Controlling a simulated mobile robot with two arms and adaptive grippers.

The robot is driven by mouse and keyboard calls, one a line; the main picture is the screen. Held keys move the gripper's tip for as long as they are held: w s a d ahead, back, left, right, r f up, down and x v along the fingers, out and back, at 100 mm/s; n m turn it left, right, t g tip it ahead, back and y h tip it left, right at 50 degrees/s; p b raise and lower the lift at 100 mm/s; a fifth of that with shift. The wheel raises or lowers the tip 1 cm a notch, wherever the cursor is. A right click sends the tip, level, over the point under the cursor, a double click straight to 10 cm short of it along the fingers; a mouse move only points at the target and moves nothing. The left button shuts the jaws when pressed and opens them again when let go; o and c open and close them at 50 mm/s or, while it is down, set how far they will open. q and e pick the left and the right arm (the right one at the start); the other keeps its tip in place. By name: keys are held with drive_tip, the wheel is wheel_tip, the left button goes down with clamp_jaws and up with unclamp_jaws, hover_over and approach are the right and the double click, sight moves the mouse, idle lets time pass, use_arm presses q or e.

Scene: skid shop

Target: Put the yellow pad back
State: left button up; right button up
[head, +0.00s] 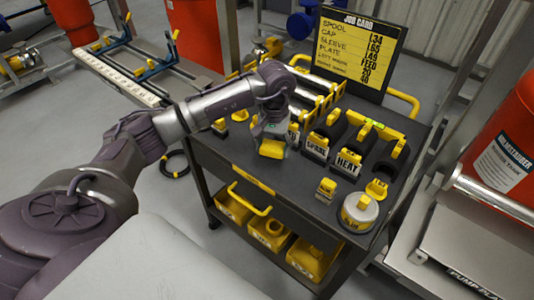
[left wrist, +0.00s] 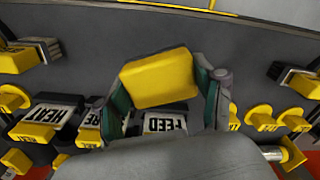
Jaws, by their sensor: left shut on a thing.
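My left gripper (head: 270,138) is shut on the yellow pad (head: 271,149) and holds it over the dark top of the cart (head: 280,182), near its front left part. In the left wrist view the yellow pad (left wrist: 160,78) sits between the two green-lined fingers of the left gripper (left wrist: 162,92). A white block marked FEED (left wrist: 165,122) shows just beyond the pad in that view. Whether the pad touches anything below is hard to tell. My right gripper is not in view.
Blocks marked SPOOL (head: 317,146) and HEAT (head: 347,163) stand to the right of the gripper. The job card (head: 358,52) stands at the back. Yellow bins (head: 270,236) sit on the lower shelf.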

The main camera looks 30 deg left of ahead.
sight(267, 163)
use_arm(q)
drive_tip(key=shift+w+a+f, duration=0.2)
drive_tip(key=shift+a+f, duration=0.4)
drive_tip(key=shift+a, duration=0.3)
drive_tip(key=shift+a+f, duration=0.1)
drive_tip(key=shift+f, duration=0.35)
wheel_tip(267, 163, down, 2)
drive_tip(key=shift+f+p, duration=0.25)
drive_tip(key=shift+p, duration=0.35)
drive_tip(key=shift+f, duration=0.35)
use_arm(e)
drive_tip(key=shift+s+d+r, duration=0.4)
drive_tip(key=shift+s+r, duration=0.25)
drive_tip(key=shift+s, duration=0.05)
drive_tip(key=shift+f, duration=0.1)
